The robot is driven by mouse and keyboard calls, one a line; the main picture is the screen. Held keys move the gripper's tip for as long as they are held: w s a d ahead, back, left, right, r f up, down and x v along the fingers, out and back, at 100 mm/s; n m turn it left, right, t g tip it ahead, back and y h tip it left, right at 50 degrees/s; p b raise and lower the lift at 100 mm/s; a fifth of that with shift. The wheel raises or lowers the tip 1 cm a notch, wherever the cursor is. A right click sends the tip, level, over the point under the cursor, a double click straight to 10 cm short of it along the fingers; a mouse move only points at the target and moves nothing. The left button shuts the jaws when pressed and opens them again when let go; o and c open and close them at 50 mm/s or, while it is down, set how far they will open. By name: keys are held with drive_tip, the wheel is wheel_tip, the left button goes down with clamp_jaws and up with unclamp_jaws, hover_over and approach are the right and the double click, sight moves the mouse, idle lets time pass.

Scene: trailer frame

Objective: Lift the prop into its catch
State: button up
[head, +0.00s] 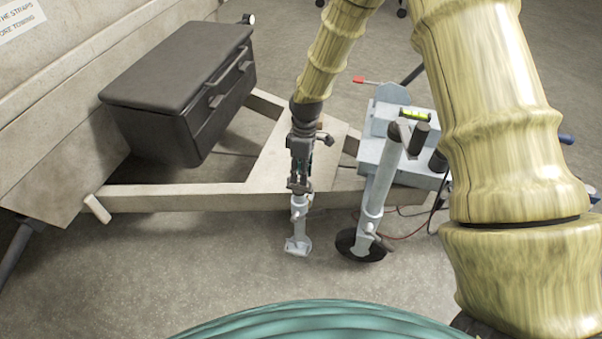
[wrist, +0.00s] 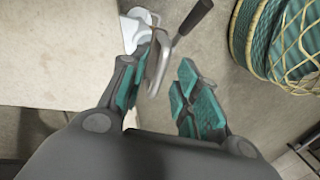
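The prop (head: 298,222) is a pale grey leg with a flat foot plate, hanging upright below the trailer frame's front beam. I cannot tell whether its foot touches the floor. My gripper (head: 299,186) points down directly over the prop's upper part and hides where it meets the frame. In the wrist view my gripper (wrist: 160,62) is open, its teal-padded fingers apart. A metal lever (wrist: 158,70) with a black grip (wrist: 194,17) shows between the fingertips, closer to the left finger. A white part of the prop (wrist: 140,30) shows beyond. The catch cannot be made out.
A jockey wheel post (head: 382,185) with a crank and black wheel (head: 360,245) stands close right of the prop. A grey box (head: 385,150) with a spirit level is behind it. A dark toolbox (head: 185,85) sits left on the frame (head: 190,200).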

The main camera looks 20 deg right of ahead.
drive_tip(key=shift+c, duration=0.5)
clamp_jaws()
drive_tip(key=shift+r, duration=0.15)
wheel_tip(320, 180, up, 14)
drive_tip(key=p, duration=1.2)
drive_tip(key=shift+r, duration=0.15)
drive_tip(key=shift+o, duration=0.5)
unclamp_jaws()
drive_tip(key=shift+f, duration=0.3)
wheel_tip(320, 180, up, 12)
drive_tip(key=w+d, duration=0.1)
drive_tip(key=w, duration=0.1)
drive_tip(key=shift+d, duration=0.15)
